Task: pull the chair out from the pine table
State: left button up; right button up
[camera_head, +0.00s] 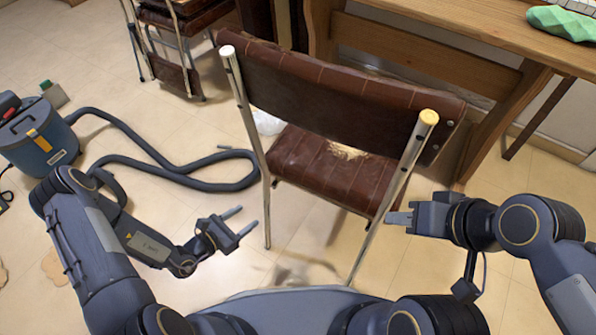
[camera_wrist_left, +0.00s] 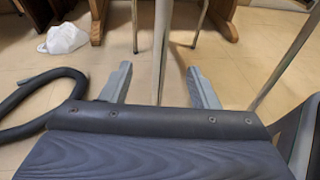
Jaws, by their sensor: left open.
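The chair has a worn brown padded back (camera_head: 330,95), a torn seat (camera_head: 335,170) and metal posts, with its back towards me. The pine table (camera_head: 480,35) stands behind it and to the right. My left gripper (camera_head: 248,218) is open and empty beside the chair's left rear post (camera_head: 265,215). In the left wrist view that post (camera_wrist_left: 161,50) lines up between the spread fingers (camera_wrist_left: 160,82); contact is not clear. My right gripper (camera_head: 392,218) is at the right rear post (camera_head: 372,225); its finger gap and any grip are hidden.
A blue vacuum cleaner (camera_head: 38,135) with a looping grey hose (camera_head: 150,172) lies on the floor at left. Stacked chairs (camera_head: 185,30) stand at the back. A white bag (camera_head: 267,122) is behind the chair. A green object (camera_head: 562,22) lies on the table.

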pick_arm(q)
jog(key=f+v, duration=0.1)
jog(key=v, duration=0.5)
jog(key=shift+s+a+f, duration=0.2)
jog(key=shift+s+a, duration=0.15)
dwell(0.4)
